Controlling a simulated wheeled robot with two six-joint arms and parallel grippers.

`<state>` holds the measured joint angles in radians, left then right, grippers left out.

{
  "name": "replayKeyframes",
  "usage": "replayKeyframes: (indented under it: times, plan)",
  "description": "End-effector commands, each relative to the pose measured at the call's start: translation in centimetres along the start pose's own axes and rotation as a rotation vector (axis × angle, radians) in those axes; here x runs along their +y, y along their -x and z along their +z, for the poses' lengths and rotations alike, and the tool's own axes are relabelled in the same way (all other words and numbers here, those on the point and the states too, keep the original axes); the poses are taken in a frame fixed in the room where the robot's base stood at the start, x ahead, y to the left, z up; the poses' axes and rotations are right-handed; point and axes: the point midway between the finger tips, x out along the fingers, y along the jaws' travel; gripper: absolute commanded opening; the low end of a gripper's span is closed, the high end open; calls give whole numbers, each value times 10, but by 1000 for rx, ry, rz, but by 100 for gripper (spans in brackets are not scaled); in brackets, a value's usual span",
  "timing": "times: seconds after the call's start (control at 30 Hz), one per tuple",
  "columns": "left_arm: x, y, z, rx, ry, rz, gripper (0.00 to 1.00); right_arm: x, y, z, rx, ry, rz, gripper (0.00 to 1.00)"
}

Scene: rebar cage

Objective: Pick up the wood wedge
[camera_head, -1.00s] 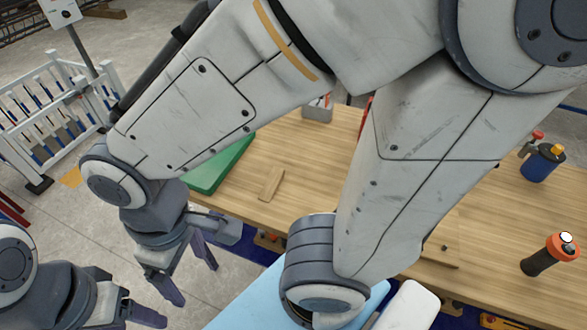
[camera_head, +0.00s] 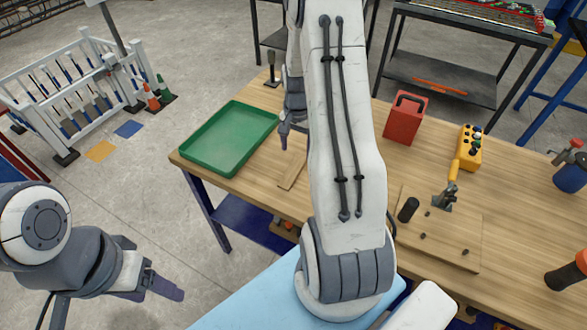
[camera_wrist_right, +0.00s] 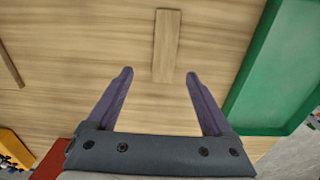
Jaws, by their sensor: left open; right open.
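The wood wedge (camera_head: 292,172) is a thin, light-brown strip lying flat on the wooden table, right of the green tray, with my right arm partly beside and over it in the head view. In the right wrist view the wedge (camera_wrist_right: 167,45) lies ahead of the fingers, its near end roughly between the fingertips in the picture. My right gripper (camera_wrist_right: 160,75) is open and empty above the table; the head view shows its purple finger just beyond the wedge. My left gripper (camera_head: 165,288) is at lower left, off the table, and holds nothing visible.
The green tray (camera_head: 232,138) stands at the table's left end. A red container (camera_head: 405,118), a yellow button box (camera_head: 467,147) and a board (camera_head: 455,240) with a clamp are to the right. The table (camera_head: 240,185) is bare around the wedge.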

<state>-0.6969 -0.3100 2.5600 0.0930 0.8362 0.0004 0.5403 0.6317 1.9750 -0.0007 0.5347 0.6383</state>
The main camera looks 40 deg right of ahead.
Motion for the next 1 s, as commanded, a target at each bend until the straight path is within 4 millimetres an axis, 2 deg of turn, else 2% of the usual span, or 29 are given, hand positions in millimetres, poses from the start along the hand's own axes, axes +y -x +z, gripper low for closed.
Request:
replayKeyframes:
  times: [0.1,0.37,0.53,0.7,0.97,1.0]
  plan:
    - [0,5,0,0,0,0,65,0,-18,2,-3,3,2,85]
    - [1,11,-1,0,1,0,65,-3,-36,1,-2,6,1,85]
    - [2,24,-1,0,1,0,65,-8,-57,0,-4,8,2,85]
    - [2,27,-2,0,2,0,65,-8,-78,0,-3,7,2,85]
    - [2,27,-2,0,2,0,65,-8,-82,-1,0,6,-1,85]
    - [2,27,-2,0,2,0,65,-8,-82,-1,0,6,-1,81]
